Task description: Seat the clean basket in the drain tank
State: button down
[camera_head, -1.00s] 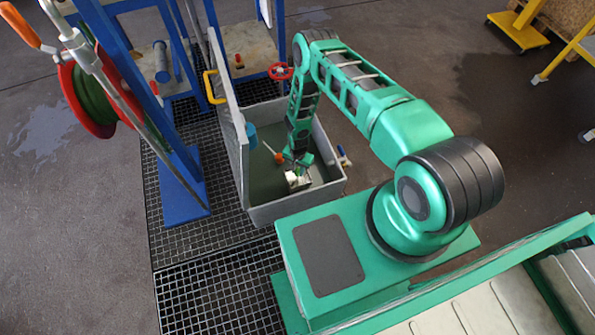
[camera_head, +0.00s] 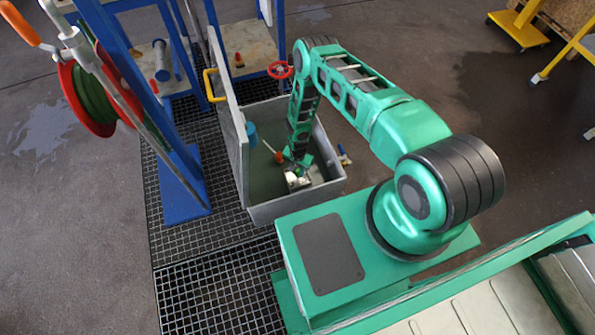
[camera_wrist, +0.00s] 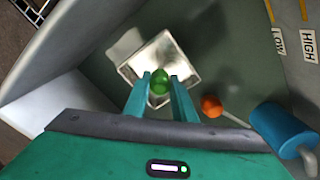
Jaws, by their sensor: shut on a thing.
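The clean basket (camera_wrist: 160,58) is a pale, square metal box with a green knob (camera_wrist: 159,82) above it. In the wrist view my gripper (camera_wrist: 160,78) has its two fingers on either side of the knob and is shut on it. The head view shows the basket (camera_head: 298,180) low inside the grey drain tank (camera_head: 300,207), with my gripper (camera_head: 298,163) directly above it. My arm and gripper partly hide the basket there. I cannot tell whether it touches the tank floor or is fully seated.
An orange ball (camera_wrist: 211,106) on a thin rod and a blue cylinder (camera_wrist: 283,130) are inside the tank, close to my gripper's right. The tank wall carries LOW and HIGH marks (camera_wrist: 308,45). The raised grey lid (camera_head: 236,120) stands along the tank's left side.

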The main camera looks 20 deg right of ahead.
jog(key=shift+f, duration=1.25)
jog(key=c, duration=1.4)
grip_release()
notch_tip(320, 180, up, 11)
jog(key=shift+f, duration=0.1)
jog(key=shift+w, duration=0.1)
